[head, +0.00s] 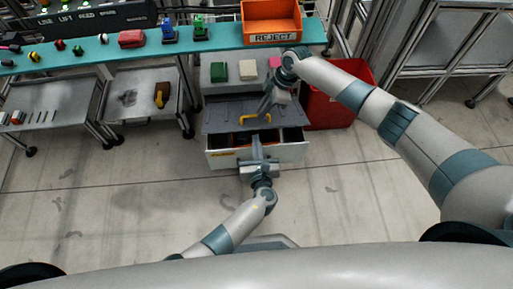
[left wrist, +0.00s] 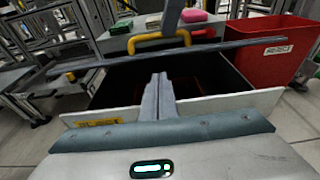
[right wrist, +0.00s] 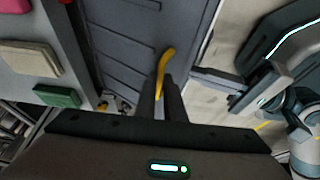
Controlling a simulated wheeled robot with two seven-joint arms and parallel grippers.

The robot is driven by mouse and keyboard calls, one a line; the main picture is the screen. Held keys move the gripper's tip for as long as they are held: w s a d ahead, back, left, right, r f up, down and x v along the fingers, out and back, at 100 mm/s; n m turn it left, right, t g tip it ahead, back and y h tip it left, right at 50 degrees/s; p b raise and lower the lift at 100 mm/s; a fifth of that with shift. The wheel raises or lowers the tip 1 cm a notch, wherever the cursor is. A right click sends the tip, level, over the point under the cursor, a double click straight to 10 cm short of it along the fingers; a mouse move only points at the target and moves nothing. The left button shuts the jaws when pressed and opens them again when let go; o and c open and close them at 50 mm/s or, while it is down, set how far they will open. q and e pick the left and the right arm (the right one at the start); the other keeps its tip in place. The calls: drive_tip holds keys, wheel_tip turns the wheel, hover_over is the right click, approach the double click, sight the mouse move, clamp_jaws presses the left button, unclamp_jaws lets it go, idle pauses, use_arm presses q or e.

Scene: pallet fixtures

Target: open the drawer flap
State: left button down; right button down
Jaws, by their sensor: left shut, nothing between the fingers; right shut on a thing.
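The drawer (head: 228,158) is a pale box with a yellow label on its front, pulled out below the shelf. Its dark grey flap (head: 222,119) has a yellow handle (head: 247,119). In the left wrist view the flap (left wrist: 225,47) shows edge-on, raised above the drawer front (left wrist: 235,102), with a dark gap below it. My right gripper (head: 264,112) is shut on the yellow handle, clearest in the right wrist view (right wrist: 165,68). My left gripper (head: 257,143) is shut and empty, its fingers (left wrist: 158,82) at the drawer's front edge. Contact there is unclear.
A red bin (head: 330,108) stands right of the drawer. A shelf with green, cream and pink blocks (head: 247,70) is behind it. Above is a teal bench (head: 225,36) with an orange reject tray (head: 271,22). A grey cart (head: 140,95) stands left. The floor in front is clear.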

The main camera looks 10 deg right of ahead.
sight(255, 129)
use_arm(q)
drive_tip(key=shift+w+r, duration=0.2)
drive_tip(key=shift+r, duration=0.3)
drive_tip(key=shift+w+r, duration=0.2)
drive_tip(key=shift+r, duration=0.25)
drive_tip(key=shift+w+r, duration=0.35)
drive_tip(key=shift+r, duration=0.35)
use_arm(e)
drive_tip(key=shift+d, duration=0.1)
use_arm(q)
drive_tip(key=shift+w+d+r, duration=0.1)
drive_tip(key=shift+w+r, duration=0.05)
drive_tip(key=shift+r, duration=0.15)
use_arm(e)
drive_tip(key=shift+s+f, duration=0.15)
drive_tip(key=shift+f, duration=0.05)
drive_tip(key=c, duration=1.8)
unclamp_jaws()
drive_tip(key=shift+f, duration=0.1)
drive_tip(key=shift+c, duration=0.2)
drive_tip(key=shift+r, duration=0.2)
